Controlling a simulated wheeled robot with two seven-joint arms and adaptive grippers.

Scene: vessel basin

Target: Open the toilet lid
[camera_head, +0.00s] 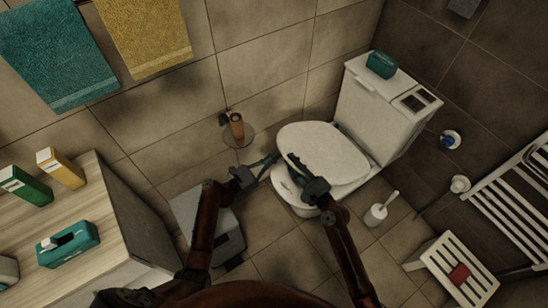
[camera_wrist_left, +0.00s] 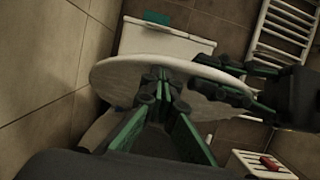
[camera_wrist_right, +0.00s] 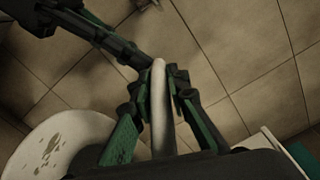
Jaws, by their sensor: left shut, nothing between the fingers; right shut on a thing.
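The white toilet lid (camera_head: 325,150) is partly raised, tilted above the bowl (camera_head: 285,190) in the head view. My right gripper (camera_head: 294,162) is shut on the lid's rim; the right wrist view shows the lid edge-on (camera_wrist_right: 159,110) between its fingers. My left gripper (camera_head: 272,161) is shut and empty beside the lid's left front edge. In the left wrist view, its fingertips (camera_wrist_left: 160,76) overlap the lid (camera_wrist_left: 115,75); I cannot tell whether they touch it. The lid's hinge is hidden in the head view.
The cistern (camera_head: 375,110) stands behind the lid with a teal box (camera_head: 380,64) on top. A toilet brush (camera_head: 378,213) and a slatted stool (camera_head: 452,272) are at right. A grey bin (camera_head: 225,240) is near my left arm. A wooden-topped counter (camera_head: 95,215) is at left.

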